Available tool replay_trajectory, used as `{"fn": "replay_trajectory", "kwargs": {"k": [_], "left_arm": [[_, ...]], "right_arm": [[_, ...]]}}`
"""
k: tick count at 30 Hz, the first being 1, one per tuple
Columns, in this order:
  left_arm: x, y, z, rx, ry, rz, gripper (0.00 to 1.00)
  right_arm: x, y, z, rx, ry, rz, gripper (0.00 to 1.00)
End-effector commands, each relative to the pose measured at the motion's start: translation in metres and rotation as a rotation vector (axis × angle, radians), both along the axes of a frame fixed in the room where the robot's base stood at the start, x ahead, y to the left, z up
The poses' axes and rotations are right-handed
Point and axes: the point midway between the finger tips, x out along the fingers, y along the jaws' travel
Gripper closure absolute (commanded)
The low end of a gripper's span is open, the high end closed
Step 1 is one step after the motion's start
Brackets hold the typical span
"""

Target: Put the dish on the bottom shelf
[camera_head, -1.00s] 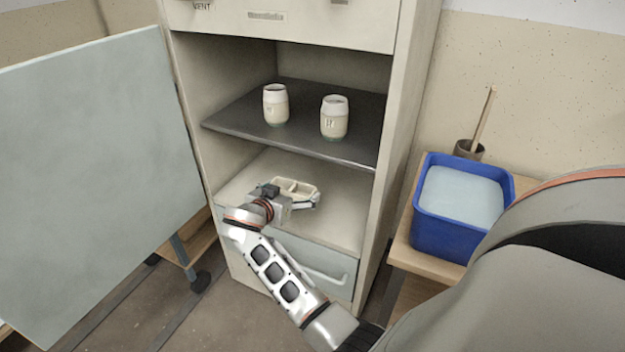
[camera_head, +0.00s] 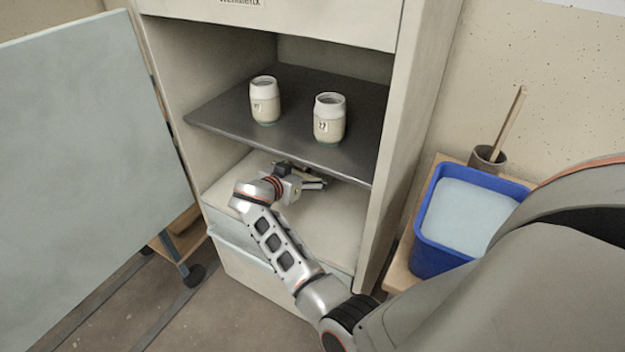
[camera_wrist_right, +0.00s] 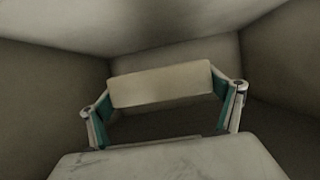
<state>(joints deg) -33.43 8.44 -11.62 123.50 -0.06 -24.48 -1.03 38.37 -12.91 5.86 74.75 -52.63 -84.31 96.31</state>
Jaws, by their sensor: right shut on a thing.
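The dish (camera_wrist_right: 160,85) is a cream, block-like piece between the fingers of my right gripper (camera_wrist_right: 170,100) in the right wrist view. My right gripper (camera_head: 308,178) is shut on it and reaches into the lower compartment of the cabinet, under the dark middle shelf. In the head view the dish is hidden behind the gripper and that shelf. The bottom shelf (camera_head: 335,222) is a pale board below the gripper. I cannot tell whether the dish touches it. My left gripper is not in view.
The dark middle shelf (camera_head: 225,118) hangs just above my right gripper and bears two cream jars, one left (camera_head: 265,101) and one right (camera_head: 329,119). The cabinet's side wall (camera_head: 392,160) bounds the right. A blue bucket (camera_head: 432,240) stands right of it. A pale panel (camera_head: 80,170) stands left.

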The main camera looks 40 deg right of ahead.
Motion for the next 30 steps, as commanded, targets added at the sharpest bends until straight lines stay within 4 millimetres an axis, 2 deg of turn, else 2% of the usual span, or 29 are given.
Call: {"fn": "replay_trajectory", "kwargs": {"k": [7, 14, 21, 30], "left_arm": [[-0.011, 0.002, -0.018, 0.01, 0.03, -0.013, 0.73], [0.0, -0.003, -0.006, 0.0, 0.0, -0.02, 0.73], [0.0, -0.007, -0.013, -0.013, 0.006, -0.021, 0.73], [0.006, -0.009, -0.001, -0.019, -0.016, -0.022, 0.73]], "right_arm": [[-0.002, 0.0, -0.042, -0.003, 0.012, 0.001, 0.5], [-0.001, -0.001, -0.06, -0.002, 0.005, -0.001, 0.5], [-0.003, -0.001, -0.1, -0.004, 0.013, 0.0, 0.5], [0.0, 0.0, -0.098, -0.002, 0.0, -0.001, 0.5]]}}
